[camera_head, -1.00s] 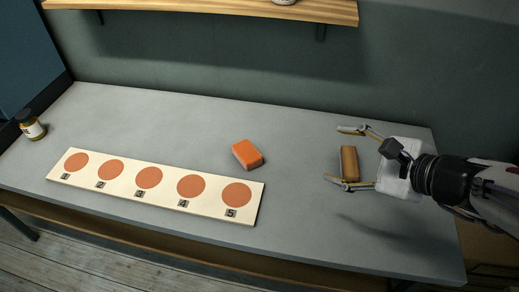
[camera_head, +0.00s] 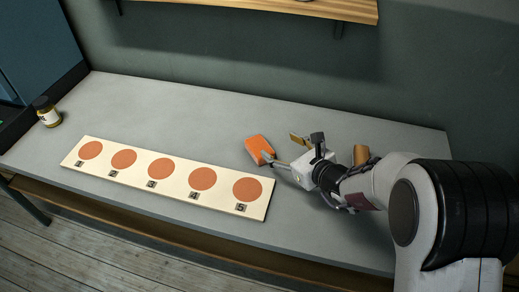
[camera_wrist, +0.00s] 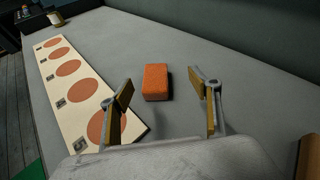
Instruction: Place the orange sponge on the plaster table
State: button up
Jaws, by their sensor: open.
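The orange sponge (camera_head: 259,148) lies on the grey table (camera_head: 200,105), right of the numbered board. In the wrist view the sponge (camera_wrist: 156,82) lies ahead of my gripper (camera_wrist: 164,103), centred between the two fingers and beyond their tips. My gripper (camera_head: 283,150) is open and empty. In the head view one finger overlaps the sponge's lower right edge; I cannot tell there whether they touch.
A pale board (camera_head: 172,193) with several numbered orange circles lies along the table's front left. A brown block (camera_head: 361,155) stands behind my arm, partly hidden. A small jar (camera_head: 47,112) stands at the far left. The table behind the sponge is clear.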

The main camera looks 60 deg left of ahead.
aim_at(261, 148)
jog(key=shift+m, duration=0.9)
jog(key=f, duration=0.1)
jog(key=s+a+f, duration=0.1)
jog(key=f, duration=0.1)
jog(key=a+f, duration=0.1)
jog(key=f, duration=0.1)
jog(key=shift+s+a, duration=0.25)
jog(key=shift+s, duration=0.1)
jog(key=shift+x, duration=1.3)
jog(key=shift+x, duration=2.6)
jog(key=c, duration=1.1)
jog(key=shift+o, duration=0.2)
